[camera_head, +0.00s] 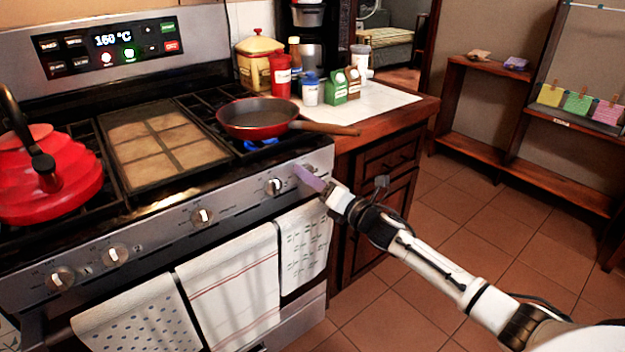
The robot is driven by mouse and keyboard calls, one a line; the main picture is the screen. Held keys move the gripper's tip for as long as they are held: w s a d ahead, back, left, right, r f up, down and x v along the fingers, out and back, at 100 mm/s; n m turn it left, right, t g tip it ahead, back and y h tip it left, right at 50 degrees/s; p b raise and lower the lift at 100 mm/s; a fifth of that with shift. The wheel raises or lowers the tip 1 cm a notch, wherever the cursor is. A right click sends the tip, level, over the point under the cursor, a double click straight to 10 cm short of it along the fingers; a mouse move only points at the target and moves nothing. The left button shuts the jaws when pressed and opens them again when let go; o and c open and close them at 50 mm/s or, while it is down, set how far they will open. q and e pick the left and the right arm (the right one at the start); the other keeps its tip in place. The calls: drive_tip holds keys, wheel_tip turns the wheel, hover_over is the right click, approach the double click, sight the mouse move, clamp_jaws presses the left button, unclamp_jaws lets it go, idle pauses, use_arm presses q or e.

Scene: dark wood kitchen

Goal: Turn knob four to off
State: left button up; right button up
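The stove's front panel carries several knobs in a row. The fourth visible knob from the left (274,187) has a white pointer and stands clear of my gripper. The others visible are at the far left (60,279), beside it (115,256) and near the middle (202,217). My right gripper (308,178), with purple fingers, is at the panel's right end, just right of that fourth visible knob. Its fingers hide part of the panel; contact and finger opening cannot be made out. My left gripper is out of view.
A red pan (257,117) sits over a blue flame (262,145), its handle reaching right over the counter. A red kettle (45,180) is at left and a griddle (160,145) in the middle. Towels (230,285) hang below the knobs. Bottles and cartons stand on the counter (385,102).

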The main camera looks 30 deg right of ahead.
drive_tip(key=c, duration=1)
